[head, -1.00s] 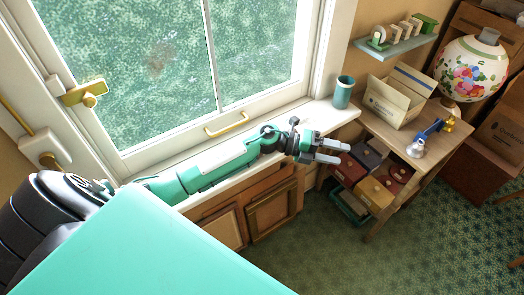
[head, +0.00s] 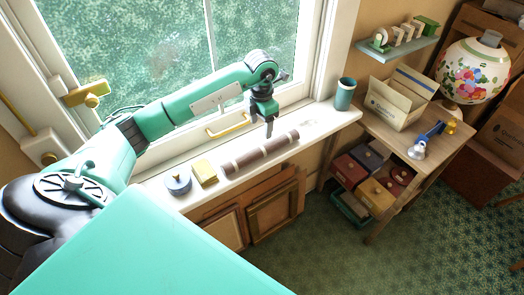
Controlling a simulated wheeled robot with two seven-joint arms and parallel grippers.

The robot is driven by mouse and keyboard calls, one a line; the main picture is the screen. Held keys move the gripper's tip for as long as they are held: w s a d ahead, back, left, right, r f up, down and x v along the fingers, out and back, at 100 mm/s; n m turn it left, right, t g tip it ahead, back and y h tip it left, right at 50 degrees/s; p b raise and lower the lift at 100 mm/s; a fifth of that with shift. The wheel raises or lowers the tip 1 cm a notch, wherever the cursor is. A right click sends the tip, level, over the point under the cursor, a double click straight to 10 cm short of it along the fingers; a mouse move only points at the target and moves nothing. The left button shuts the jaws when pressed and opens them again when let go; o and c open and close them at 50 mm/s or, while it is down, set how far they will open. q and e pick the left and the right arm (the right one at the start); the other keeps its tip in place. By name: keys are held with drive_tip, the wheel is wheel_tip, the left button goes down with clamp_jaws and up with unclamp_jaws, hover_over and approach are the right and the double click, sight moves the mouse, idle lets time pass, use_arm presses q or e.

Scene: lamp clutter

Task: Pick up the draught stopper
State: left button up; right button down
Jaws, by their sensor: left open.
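The draught stopper (head: 258,155) is a long brown roll with pale bands. It lies on the white windowsill, slanting up to the right along the sill's front edge. My left gripper (head: 269,130) points down just above and behind the right half of the roll. It is open, and its fingertips look close to the roll; I cannot tell whether they touch it. The roll's full length shows. My right gripper is not in view.
A blue-grey round pot (head: 178,184) and a yellow box (head: 204,172) sit left of the roll. A teal cup (head: 344,94) stands at the sill's right end. The window handle (head: 228,126) is behind. A wooden table (head: 446,140) with an open carton (head: 396,102) is at right.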

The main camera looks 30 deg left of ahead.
use_arm(q)
hover_over(262, 147)
drive_tip(key=f, duration=0.5)
drive_tip(key=shift+s+f+p, duration=0.1)
drive_tip(key=shift+s+p, duration=0.2)
drive_tip(key=shift+p, duration=0.1)
drive_tip(key=f+p, duration=0.1)
drive_tip(key=f, duration=0.1)
drive_tip(key=f+p, duration=0.1)
drive_tip(key=f, duration=0.1)
drive_tip(key=shift+w+f, duration=0.2)
drive_tip(key=shift+f, duration=0.2)
drive_tip(key=shift+d+f, duration=0.1)
drive_tip(key=shift+f, duration=0.25)
drive_tip(key=shift+c, duration=0.4)
drive_tip(key=c, duration=1.1)
drive_tip(key=shift+c, duration=0.2)
drive_tip(key=shift+r, duration=0.15)
